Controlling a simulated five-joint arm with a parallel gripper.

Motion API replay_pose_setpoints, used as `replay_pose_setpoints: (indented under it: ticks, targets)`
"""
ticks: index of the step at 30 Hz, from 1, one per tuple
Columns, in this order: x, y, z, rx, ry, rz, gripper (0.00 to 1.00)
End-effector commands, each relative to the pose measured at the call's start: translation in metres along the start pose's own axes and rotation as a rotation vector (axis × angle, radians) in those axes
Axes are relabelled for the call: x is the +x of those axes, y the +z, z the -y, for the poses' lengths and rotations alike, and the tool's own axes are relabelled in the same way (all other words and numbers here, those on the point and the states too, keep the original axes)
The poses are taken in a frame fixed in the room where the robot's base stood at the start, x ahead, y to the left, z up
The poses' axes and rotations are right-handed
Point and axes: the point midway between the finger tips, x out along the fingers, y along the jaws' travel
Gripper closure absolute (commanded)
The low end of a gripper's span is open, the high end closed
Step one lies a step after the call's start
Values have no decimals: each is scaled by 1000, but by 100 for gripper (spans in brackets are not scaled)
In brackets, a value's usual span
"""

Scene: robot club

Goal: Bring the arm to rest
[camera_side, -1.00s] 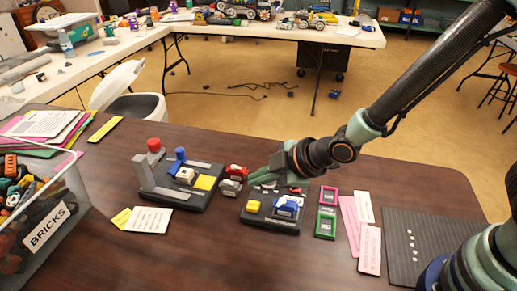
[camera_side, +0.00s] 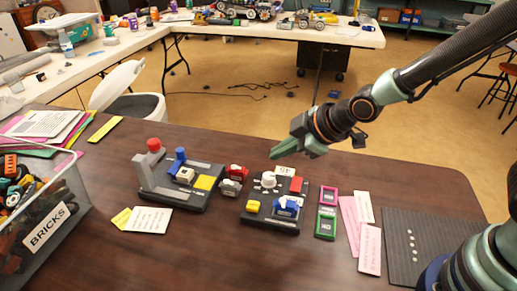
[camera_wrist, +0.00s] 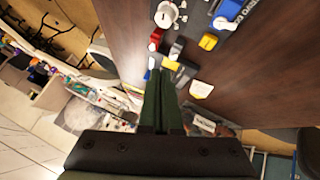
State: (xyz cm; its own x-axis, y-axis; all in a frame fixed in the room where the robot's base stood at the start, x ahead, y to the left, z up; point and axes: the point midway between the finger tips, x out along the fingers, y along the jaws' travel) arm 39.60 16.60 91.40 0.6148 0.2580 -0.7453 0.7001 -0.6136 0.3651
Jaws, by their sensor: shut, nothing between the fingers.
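My gripper (camera_side: 299,149) has green fingers and is shut and empty. It hangs in the air above the table (camera_side: 330,165), up and behind the right black board (camera_side: 268,218), touching nothing. In the wrist view the closed fingers (camera_wrist: 160,88) point over the table toward the boards. The right board carries a white round knob (camera_side: 268,180), a red block (camera_side: 296,185), a yellow block (camera_side: 253,206) and a blue piece (camera_side: 287,205). My arm reaches in from the right.
The left black board (camera_side: 190,199) holds a red-topped grey post (camera_side: 154,146). Small red and grey cars (camera_side: 235,172) stand between the boards. A clear brick bin (camera_side: 45,235) is at left. Pink and green frames (camera_side: 327,212) and cards (camera_side: 369,249) lie at right. The table's back middle is clear.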

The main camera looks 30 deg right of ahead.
Motion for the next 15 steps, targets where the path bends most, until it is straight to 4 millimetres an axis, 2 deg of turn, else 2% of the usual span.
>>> replay_pose_setpoints:
  ticks: [1, 6, 10, 15]
  targets:
    - [-17, 5, -18, 78, 20, 20, 100]
    - [-70, 32, -51, 333, 55, 111, 100]
    - [-113, 56, -66, 529, 88, 176, 100]
    - [-160, 84, -69, 748, 130, 245, 100]
